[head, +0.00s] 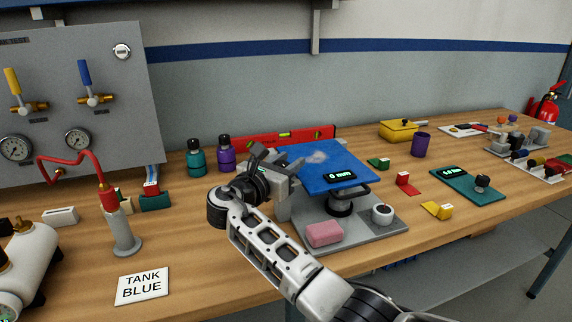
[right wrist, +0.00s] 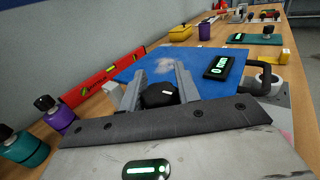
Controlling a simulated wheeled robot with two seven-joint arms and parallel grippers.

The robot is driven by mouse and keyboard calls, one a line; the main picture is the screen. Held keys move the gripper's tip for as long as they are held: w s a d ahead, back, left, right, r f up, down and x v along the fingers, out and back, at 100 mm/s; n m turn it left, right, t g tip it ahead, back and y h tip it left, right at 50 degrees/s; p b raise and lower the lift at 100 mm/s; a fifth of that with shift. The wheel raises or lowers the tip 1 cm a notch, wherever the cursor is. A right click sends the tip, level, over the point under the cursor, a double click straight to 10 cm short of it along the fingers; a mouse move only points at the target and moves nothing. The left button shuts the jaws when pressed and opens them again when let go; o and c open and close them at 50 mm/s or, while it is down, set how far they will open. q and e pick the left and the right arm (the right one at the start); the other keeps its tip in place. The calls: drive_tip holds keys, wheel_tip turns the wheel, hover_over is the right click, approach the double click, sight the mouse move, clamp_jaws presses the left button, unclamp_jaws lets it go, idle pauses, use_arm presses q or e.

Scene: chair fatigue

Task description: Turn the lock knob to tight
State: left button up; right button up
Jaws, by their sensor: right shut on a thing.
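The black lock knob (right wrist: 160,95) with a white mark sits between the two grey fingers of my right gripper (right wrist: 161,82) in the right wrist view. The fingers are shut on its sides. In the head view my right gripper (head: 280,165) is at the left edge of the blue plate (head: 318,158), and it hides the knob there. The blue plate carries a black display (head: 342,176) reading 0 mm and stands on a post over a grey base (head: 365,228). My left gripper is not in view.
A pink block (head: 324,233) and a round white piece (head: 382,214) are on the grey base. A red level (head: 290,137) and two bottles, teal (head: 196,158) and purple (head: 226,155), stand close behind and left of my gripper. A teal gauge board (head: 466,186) lies right.

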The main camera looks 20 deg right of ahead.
drive_tip(key=shift+s+f+m+g+h, duration=0.1)
drive_tip(key=shift+f+m+g+h, duration=0.05)
drive_tip(key=shift+m+g+h, duration=0.15)
idle(0.4)
drive_tip(key=o, duration=1)
use_arm(q)
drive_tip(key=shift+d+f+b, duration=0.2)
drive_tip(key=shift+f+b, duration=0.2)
drive_tip(key=shift+b, duration=0.55)
use_arm(e)
drive_tip(key=v, duration=1.5)
drive_tip(key=shift+s+a, duration=0.2)
drive_tip(key=shift+a, duration=0.15)
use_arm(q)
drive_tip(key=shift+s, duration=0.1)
